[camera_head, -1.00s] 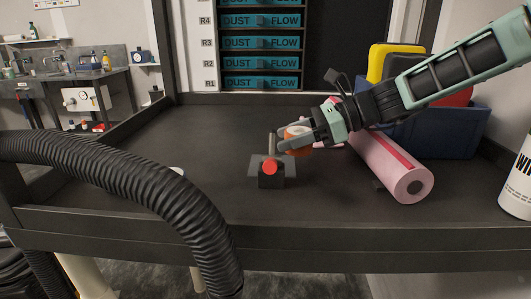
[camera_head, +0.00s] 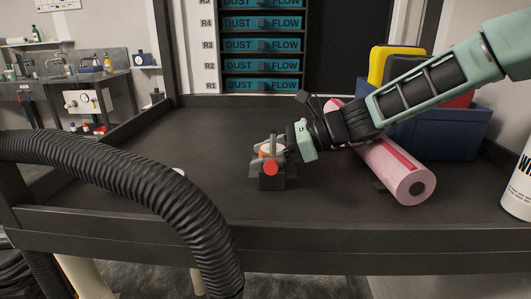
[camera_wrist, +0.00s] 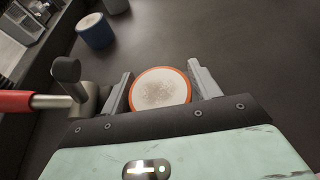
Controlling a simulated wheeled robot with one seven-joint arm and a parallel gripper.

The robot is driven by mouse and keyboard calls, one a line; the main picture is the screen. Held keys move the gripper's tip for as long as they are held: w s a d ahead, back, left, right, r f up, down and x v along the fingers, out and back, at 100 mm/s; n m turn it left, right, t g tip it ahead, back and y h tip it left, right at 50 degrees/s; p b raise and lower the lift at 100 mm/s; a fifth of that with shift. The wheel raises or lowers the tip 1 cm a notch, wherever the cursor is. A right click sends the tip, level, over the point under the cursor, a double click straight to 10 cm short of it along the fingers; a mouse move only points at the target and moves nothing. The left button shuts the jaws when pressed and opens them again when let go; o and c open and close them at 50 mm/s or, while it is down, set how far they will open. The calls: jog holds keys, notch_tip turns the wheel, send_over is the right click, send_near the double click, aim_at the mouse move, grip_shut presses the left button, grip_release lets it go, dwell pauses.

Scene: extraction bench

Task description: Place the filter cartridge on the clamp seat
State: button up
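The filter cartridge, with an orange rim and a pale speckled top (camera_wrist: 160,89), lies between my gripper's (camera_wrist: 162,85) two grey fingers. They appear to touch it on both sides. In the head view my gripper (camera_head: 276,148) reaches in from the right, and a bit of the orange cartridge (camera_head: 264,152) shows between the fingers. The cartridge is over the dark clamp seat block (camera_head: 271,183); whether it rests on it is hidden. The clamp's red-ended handle (camera_head: 270,167) faces the camera; its red grip (camera_wrist: 25,102) and grey metal part are at left in the wrist view.
A blue cylinder with a pale top (camera_wrist: 96,31) stands beyond the clamp. A pink roll (camera_head: 400,175) lies right of my gripper, before a blue bin (camera_head: 455,135). A black ribbed hose (camera_head: 150,185) crosses the left front. The bench (camera_head: 200,130) behind the clamp is clear.

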jog(key=shift+r, duration=0.25)
jog(key=v, duration=1.1)
jog(key=shift+d+p, duration=0.3)
jog(key=shift+d, duration=0.2)
jog(key=shift+s, duration=0.1)
